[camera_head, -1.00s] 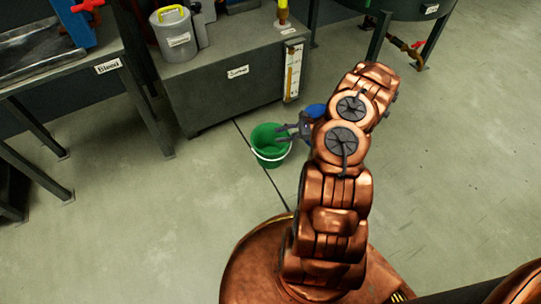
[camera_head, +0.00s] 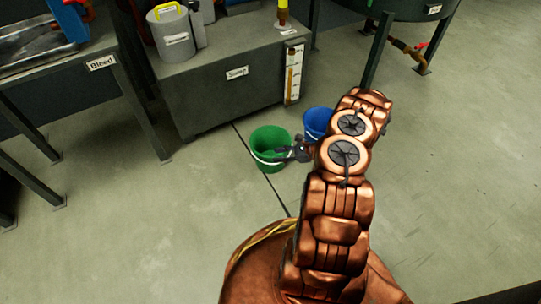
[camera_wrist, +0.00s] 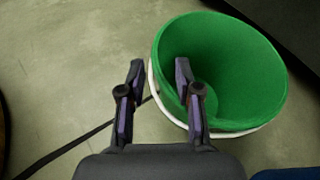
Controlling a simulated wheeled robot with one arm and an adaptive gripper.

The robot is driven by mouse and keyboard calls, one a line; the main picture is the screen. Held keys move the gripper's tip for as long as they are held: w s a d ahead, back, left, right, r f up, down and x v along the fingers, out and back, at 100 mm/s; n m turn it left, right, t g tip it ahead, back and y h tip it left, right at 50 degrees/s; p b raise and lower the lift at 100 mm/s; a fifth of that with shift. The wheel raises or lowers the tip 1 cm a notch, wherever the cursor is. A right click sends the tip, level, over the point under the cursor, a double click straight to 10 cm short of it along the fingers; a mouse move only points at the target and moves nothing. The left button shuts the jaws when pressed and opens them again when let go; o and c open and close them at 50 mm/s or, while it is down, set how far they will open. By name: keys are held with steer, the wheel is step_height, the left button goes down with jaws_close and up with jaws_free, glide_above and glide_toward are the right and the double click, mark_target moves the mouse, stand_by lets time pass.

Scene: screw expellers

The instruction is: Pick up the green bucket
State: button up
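The green bucket (camera_head: 266,139) stands on the floor in front of the sump cabinet, with a pale band or handle around its outside. In the wrist view the green bucket (camera_wrist: 240,70) shows its open mouth and empty-looking inside. My gripper (camera_head: 280,154) is at the bucket's right side in the head view. In the wrist view my gripper (camera_wrist: 159,70) has its fingers apart, the right one overlapping the bucket's mouth and the left one outside over the floor. The near rim lies between them in the picture. Whether either finger touches it I cannot tell.
A blue bucket (camera_head: 317,121) stands just right of the green one, partly behind my arm. The cabinet labelled Sump (camera_head: 238,88) is behind. A table labelled Bleed (camera_head: 101,63) stands at the left. Bare floor lies left and right.

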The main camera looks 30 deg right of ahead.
steer(key=b+x, duration=0.2)
steer(key=x, duration=0.2)
steer(key=shift+d+f, duration=0.1)
steer(key=shift+f, duration=0.1)
steer(key=shift+w+a+f+b, duration=0.1)
steer(key=shift+w+a+b, duration=0.3)
steer(key=shift+w, duration=0.05)
jaws_close()
